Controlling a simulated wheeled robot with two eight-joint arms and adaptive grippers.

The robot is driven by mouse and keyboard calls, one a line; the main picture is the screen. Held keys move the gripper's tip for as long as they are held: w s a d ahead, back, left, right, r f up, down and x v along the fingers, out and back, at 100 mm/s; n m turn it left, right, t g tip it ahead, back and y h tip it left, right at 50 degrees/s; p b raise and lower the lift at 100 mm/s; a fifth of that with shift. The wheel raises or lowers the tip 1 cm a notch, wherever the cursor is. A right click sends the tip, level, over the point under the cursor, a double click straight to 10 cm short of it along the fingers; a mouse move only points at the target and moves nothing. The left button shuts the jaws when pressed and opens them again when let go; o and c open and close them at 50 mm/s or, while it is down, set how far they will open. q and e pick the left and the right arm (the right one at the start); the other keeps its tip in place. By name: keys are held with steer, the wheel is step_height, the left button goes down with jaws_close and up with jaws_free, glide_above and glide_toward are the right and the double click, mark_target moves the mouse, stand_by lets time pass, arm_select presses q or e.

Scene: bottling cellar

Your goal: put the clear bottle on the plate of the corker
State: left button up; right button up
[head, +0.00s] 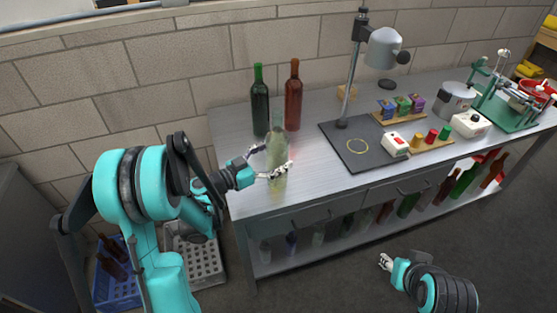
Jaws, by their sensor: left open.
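The clear bottle (278,147), pale and see-through, stands upright near the left end of the steel bench. My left gripper (272,160) is open at the bottle, one finger at its left side and the other across its front. Whether the fingers touch the glass cannot be told. A dark flat plate (378,161) with a yellow ring on it lies to the right, below a grey post and head (384,49); this looks like the corker. The ring is empty. My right gripper (385,262) is low in front of the bench, its finger opening unclear.
A green bottle (260,103) and a red-brown bottle (293,98) stand close behind the clear one. A white box (395,144) and coloured pieces sit right of the ring. A green machine (510,108) is at the far right. Bench (310,166) between bottle and plate is clear.

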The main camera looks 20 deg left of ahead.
arm_select(q)
steer(key=b+x, duration=0.1)
steer(key=x, duration=0.3)
steer(key=shift+w+r, duration=0.1)
steer(key=shift+r, duration=0.1)
jaws_close()
stand_by(0.5)
